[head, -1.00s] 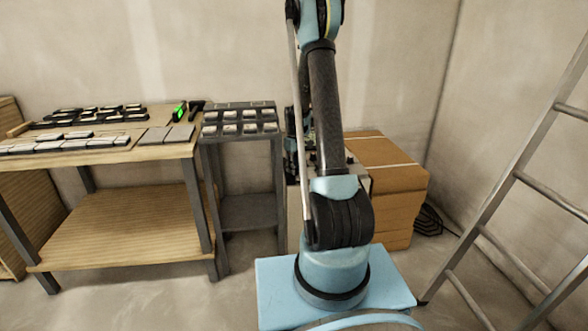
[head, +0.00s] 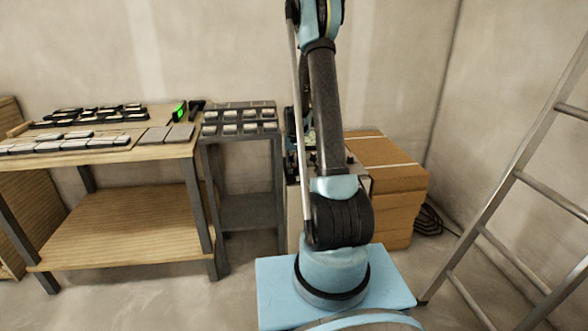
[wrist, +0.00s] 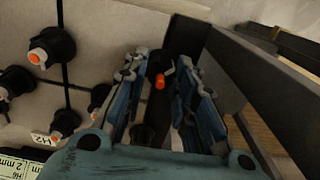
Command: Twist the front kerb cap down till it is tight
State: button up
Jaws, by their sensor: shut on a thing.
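In the wrist view my gripper (wrist: 158,78) points at a corner of the light tiles (wrist: 115,25), beside a dark metal upright. Its two blue fingers stand on either side of a dark cap with an orange stem (wrist: 159,82), the front kerb cap, and are shut on it. The cap's body is mostly in shadow between the fingers, so its seating on the tile cannot be judged. More black caps with orange tips stand on the tile joints, one of them (wrist: 52,46) at upper left. In the head view my arm hides the gripper and the cap.
A dark angled rail (wrist: 225,65) runs close to the right finger. In the head view a wooden bench (head: 150,152) with tiles, a dark rack (head: 240,136), cardboard boxes (head: 385,185) and a ladder (head: 500,200) stand around.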

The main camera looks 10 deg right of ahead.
jog(key=shift+m, duration=1)
jog(key=o, duration=1.1)
jog(key=shift+c, duration=0.2)
jog(key=shift+r, duration=0.15)
notch_tip(320, 180, up, 12)
jog(key=shift+f, duration=0.2)
